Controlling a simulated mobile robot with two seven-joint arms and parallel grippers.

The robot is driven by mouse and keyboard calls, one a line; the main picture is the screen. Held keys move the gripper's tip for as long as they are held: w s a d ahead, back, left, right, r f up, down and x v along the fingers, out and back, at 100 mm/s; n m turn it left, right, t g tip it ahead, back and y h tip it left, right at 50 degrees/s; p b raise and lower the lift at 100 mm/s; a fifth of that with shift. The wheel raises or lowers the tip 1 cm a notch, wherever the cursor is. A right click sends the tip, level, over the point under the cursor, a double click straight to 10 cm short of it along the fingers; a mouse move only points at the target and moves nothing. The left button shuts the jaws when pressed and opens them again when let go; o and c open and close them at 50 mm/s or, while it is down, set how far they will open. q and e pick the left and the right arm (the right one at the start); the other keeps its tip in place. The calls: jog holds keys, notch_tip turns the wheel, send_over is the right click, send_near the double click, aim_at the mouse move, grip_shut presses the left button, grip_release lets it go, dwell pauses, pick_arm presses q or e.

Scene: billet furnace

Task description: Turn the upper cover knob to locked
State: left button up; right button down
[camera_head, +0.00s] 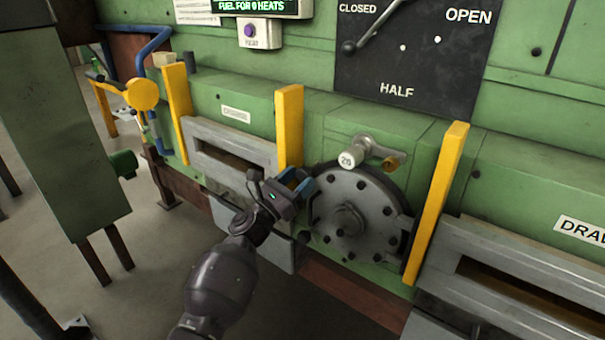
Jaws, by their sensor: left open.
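The round grey cover (374,205) sits on the green furnace front, with several dark bolts around its rim and a hub in the middle. My left gripper (303,183) is open at the cover's upper left edge, its blue-tipped fingers pointing right. The upper cover knob is not clearly visible; the fingers hide that part of the edge, and I cannot tell whether they touch it. A dark lower knob (303,237) shows at the cover's lower left edge. My right gripper is not in view.
A grey fitting marked with a number (357,152) juts out above the cover. Yellow posts (289,125) and (437,203) flank it. A lever plate (415,55) is above. A slotted grey box (232,150) is left; another slot (520,285) is right. Open floor lies below left.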

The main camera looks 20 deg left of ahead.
pick_arm(q)
jog(key=shift+x, duration=0.85)
jog(key=c, duration=0.6)
jog(key=shift+c, duration=0.2)
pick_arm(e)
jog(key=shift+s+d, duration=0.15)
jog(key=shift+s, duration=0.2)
